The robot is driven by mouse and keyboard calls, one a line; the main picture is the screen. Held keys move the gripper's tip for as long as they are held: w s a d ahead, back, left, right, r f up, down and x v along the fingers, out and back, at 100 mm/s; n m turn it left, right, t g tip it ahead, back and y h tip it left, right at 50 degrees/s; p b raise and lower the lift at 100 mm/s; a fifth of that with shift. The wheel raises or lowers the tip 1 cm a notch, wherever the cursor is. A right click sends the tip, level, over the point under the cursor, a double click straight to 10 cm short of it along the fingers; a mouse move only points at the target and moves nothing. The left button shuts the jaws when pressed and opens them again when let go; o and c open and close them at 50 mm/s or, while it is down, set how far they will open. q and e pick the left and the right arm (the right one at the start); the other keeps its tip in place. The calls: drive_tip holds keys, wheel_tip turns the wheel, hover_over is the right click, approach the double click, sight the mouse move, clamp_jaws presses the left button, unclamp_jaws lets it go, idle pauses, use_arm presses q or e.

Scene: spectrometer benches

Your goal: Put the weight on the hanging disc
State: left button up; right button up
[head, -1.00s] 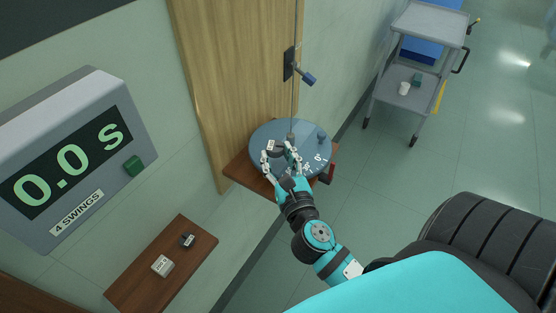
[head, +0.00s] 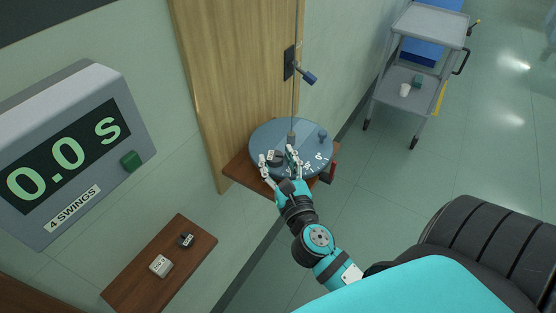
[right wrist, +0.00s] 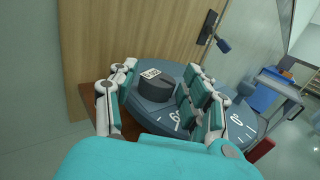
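The hanging disc (head: 262,135) is blue-grey with white scale marks and hangs on a thin rod over a small wooden shelf. A dark round weight with a white label (right wrist: 155,90) rests on top of the disc; it also shows in the head view (head: 275,157), left of the rod. My right gripper (head: 279,162) is open at the disc's near edge. Its fingers, also seen in the right wrist view (right wrist: 160,100), stand apart on either side of the weight, and I see gaps between them and it. My left gripper is not in view.
A smaller knob (head: 322,134) stands on the disc's right side. A lower wooden shelf (head: 150,289) holds a dark block and a pale block. A timer (head: 75,150) reads 0.0 s. A trolley (head: 400,90) stands behind.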

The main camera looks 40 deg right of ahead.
drive_tip(key=shift+o, duration=0.5)
drive_tip(key=shift+s+f, duration=0.1)
drive_tip(key=shift+f, duration=0.45)
drive_tip(key=shift+r, duration=0.2)
drive_tip(key=shift+r+p, duration=0.6)
drive_tip(key=shift+p, duration=0.1)
drive_tip(key=shift+s+a+f+b, duration=0.1)
drive_tip(key=shift+s+f+b, duration=0.45)
drive_tip(key=shift+s+b, duration=0.1)
drive_tip(key=b+v, duration=0.4)
drive_tip(key=v, duration=0.6)
drive_tip(key=shift+s+r, duration=0.25)
drive_tip(key=shift+r, duration=0.3)
